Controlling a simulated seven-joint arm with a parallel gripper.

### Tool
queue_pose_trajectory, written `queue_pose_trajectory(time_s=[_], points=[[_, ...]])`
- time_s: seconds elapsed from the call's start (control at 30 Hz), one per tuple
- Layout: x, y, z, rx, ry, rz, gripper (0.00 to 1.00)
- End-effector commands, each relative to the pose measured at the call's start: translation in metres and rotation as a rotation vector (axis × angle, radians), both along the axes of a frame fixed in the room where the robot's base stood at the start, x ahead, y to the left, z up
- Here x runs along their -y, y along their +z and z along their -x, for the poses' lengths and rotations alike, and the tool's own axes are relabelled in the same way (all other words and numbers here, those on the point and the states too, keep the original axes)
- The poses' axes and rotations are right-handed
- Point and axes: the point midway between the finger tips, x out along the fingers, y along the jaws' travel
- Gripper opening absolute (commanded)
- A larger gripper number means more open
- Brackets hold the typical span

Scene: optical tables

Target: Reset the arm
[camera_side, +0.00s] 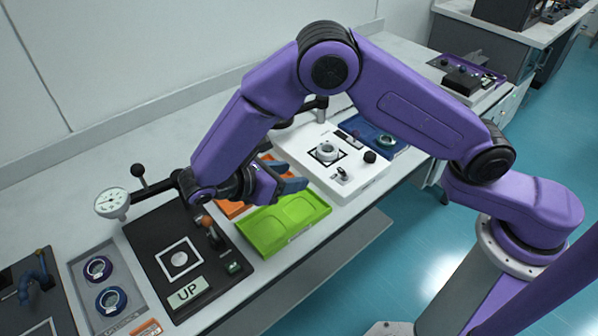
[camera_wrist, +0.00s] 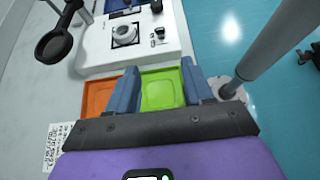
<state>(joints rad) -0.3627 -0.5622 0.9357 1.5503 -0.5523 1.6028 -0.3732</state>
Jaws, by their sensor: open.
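My gripper (camera_side: 290,186) is open and empty, held above the green tray (camera_side: 282,222) in the side view. In the wrist view its two blue-grey fingers (camera_wrist: 160,92) stand apart. The green tray (camera_wrist: 161,89) shows between them, with nothing held. My purple arm is bent with its elbow raised high over the bench, the forearm sloping down to the left.
An orange tray (camera_side: 230,209) lies beside the green one. A white instrument (camera_side: 352,186) with a ring stands behind, next to a blue tray (camera_side: 372,143). A black plate (camera_side: 165,235) with an "UP" label, a dial gauge (camera_side: 112,203) and a grey ring holder (camera_side: 122,283) are at left.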

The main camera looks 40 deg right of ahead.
Motion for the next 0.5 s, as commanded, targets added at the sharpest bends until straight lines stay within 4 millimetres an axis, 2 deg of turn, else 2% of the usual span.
queue_pose_trajectory(time_s=[0.13, 0.27, 0.5], points=[[0.009, 0.013, 0.006, 0.024, -0.016, -0.071, 0.51], [0.025, 0.032, 0.020, 0.063, -0.045, -0.190, 0.51], [0.062, 0.062, 0.061, 0.130, -0.120, -0.429, 0.51]])
